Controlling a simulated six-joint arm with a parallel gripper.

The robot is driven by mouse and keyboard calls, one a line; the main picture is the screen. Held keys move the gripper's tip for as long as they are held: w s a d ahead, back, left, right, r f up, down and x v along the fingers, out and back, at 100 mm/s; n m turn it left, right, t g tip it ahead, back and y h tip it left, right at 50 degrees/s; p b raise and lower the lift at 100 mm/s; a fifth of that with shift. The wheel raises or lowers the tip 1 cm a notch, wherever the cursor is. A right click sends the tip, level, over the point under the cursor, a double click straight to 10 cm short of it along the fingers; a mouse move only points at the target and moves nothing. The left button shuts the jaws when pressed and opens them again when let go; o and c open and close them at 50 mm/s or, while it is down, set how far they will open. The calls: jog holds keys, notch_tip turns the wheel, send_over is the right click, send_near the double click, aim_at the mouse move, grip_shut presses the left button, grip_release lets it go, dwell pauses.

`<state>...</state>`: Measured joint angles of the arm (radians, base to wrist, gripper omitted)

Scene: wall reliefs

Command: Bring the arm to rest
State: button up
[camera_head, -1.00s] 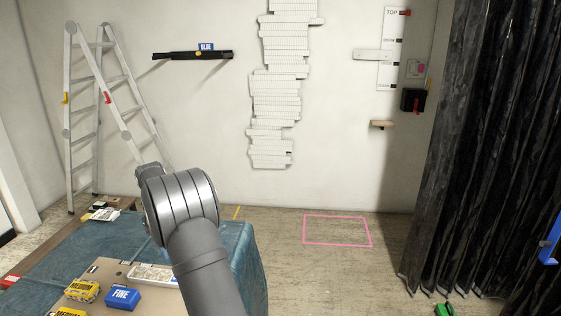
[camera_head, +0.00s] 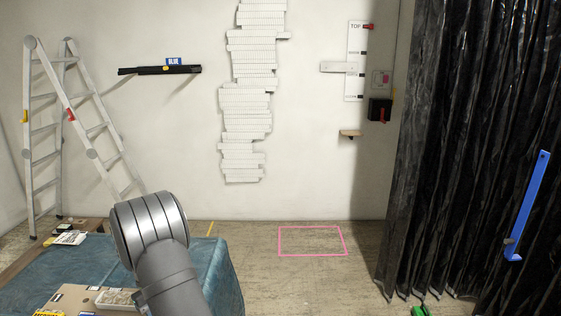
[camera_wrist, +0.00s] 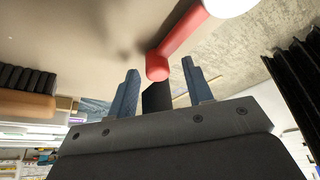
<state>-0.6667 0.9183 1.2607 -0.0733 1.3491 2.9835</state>
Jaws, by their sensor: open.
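My gripper (camera_wrist: 160,67) shows in the wrist view with its two blue-grey fingers spread apart and nothing between the tips. A red bar (camera_wrist: 180,44) with a rounded end appears beyond the fingers; I cannot tell how far off it is or what it belongs to. In the head view only a grey link of my arm rises at the lower left, in front of the table; my gripper is outside that view.
A teal-covered table (camera_head: 212,268) stands lower left, with a white tray (camera_head: 118,300). A ladder (camera_head: 42,130) leans at left. A black shelf (camera_head: 140,71) and white-strip relief (camera_head: 245,105) are on the wall. Dark curtains (camera_head: 440,150) hang right, near a blue bar (camera_head: 527,205). Floor around the pink outline (camera_head: 312,254) is clear.

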jog(key=shift+s+d+f, duration=0.1)
jog(key=shift+f, duration=0.15)
jog(key=shift+r, duration=0.1)
